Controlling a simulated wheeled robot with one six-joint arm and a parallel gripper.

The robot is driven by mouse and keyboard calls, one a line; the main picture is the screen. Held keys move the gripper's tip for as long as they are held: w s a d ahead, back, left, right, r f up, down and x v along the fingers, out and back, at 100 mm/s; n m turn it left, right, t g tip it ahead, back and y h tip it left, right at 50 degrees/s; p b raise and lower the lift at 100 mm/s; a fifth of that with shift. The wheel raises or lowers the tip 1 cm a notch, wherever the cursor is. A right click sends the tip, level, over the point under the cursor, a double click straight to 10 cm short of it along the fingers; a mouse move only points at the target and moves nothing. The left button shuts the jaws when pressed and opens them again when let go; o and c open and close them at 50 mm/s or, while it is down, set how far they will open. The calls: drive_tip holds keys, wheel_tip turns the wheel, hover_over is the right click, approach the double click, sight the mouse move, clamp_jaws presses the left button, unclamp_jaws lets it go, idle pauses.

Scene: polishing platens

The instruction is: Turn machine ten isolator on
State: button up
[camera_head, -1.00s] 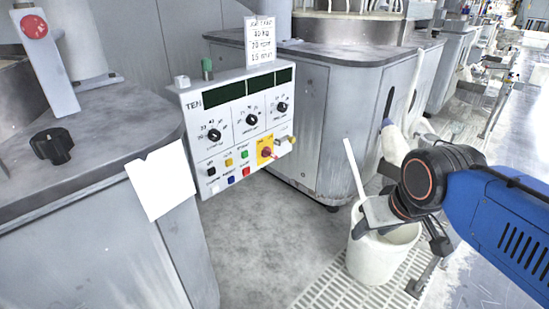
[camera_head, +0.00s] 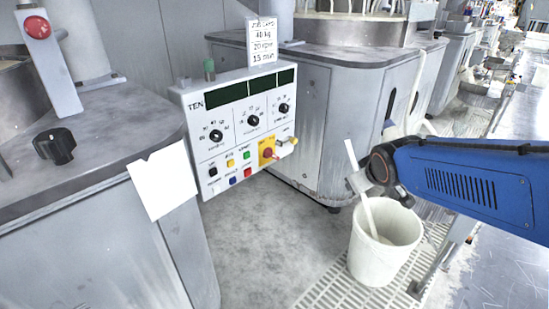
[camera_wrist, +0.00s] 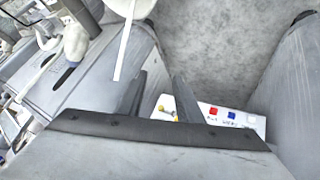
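The machine ten panel (camera_head: 205,150), labelled TEN, faces me at centre left in the head view. Its isolator (camera_head: 267,152) is a red knob on a yellow plate at the panel's lower right. The knob's exact setting is too small to read. My gripper (camera_head: 358,182) is to the right of the panel, apart from it, and partly hidden by my arm. In the wrist view my gripper (camera_wrist: 160,98) has two dark fingers spread apart with nothing between them. The panel's lower part (camera_wrist: 245,119) shows beyond the fingers there; the isolator cannot be made out.
A white bucket (camera_head: 380,262) with a pale stick stands on a floor grating below my gripper. A grey machine cabinet (camera_head: 300,110) stands behind the panel. A worktop with a black knob (camera_head: 54,146) and hanging paper (camera_head: 162,182) is at left. Floor before the panel is clear.

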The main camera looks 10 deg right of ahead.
drive_tip(key=w+f+n+t, duration=0.2)
drive_tip(key=w, duration=0.6)
drive_tip(key=n+t+y, duration=0.4)
drive_tip(key=n+y, duration=0.7)
drive_tip(key=y, duration=0.1)
approach(276, 157)
drive_tip(key=x, duration=1)
drive_tip(key=shift+w+a, duration=0.25)
drive_tip(key=shift+c, duration=0.6)
clamp_jaws()
